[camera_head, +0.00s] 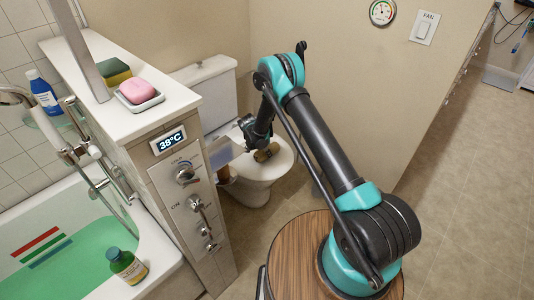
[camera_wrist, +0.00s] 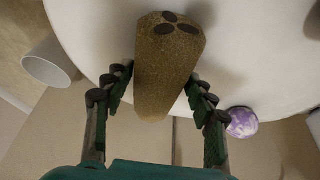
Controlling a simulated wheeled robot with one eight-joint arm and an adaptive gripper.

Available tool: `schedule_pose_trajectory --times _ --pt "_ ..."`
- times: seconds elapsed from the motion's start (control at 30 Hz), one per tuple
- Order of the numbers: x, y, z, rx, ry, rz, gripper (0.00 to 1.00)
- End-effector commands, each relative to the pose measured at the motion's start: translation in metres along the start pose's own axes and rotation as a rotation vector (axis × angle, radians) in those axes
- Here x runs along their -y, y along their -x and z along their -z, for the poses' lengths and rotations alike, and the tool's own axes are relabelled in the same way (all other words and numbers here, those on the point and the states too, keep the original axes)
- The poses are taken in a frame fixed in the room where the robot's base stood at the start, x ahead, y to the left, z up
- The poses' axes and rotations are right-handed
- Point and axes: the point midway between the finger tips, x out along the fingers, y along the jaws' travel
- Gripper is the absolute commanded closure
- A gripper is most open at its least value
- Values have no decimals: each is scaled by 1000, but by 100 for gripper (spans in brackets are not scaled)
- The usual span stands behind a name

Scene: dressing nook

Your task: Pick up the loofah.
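The loofah (camera_wrist: 168,50) is a brown, rough-textured cylinder with dark round spots on its end. It lies on the white toilet lid (camera_head: 281,163). In the head view the loofah (camera_head: 268,152) shows small, just below my gripper (camera_head: 259,140). In the wrist view my gripper (camera_wrist: 157,80) has its two fingers spread, one on each side of the loofah. A gap shows on the left; the right finger is close to the loofah, and I cannot tell whether it touches. The loofah's near end points toward my palm.
A tiled partition (camera_head: 180,190) with taps stands left of the toilet, with a sponge (camera_head: 114,74) and pink soap (camera_head: 138,91) on top. A beige wall is at right. The wrist view shows a white cylinder (camera_wrist: 48,66) and a purple-white ball (camera_wrist: 242,122) near the lid.

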Motion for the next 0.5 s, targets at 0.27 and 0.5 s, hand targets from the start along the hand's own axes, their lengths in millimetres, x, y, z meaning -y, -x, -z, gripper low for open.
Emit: schedule_pose_trajectory --times 0.27,0.5 --pt "0 0 0 0 0 0 68" --pt "0 4 2 0 0 0 68"
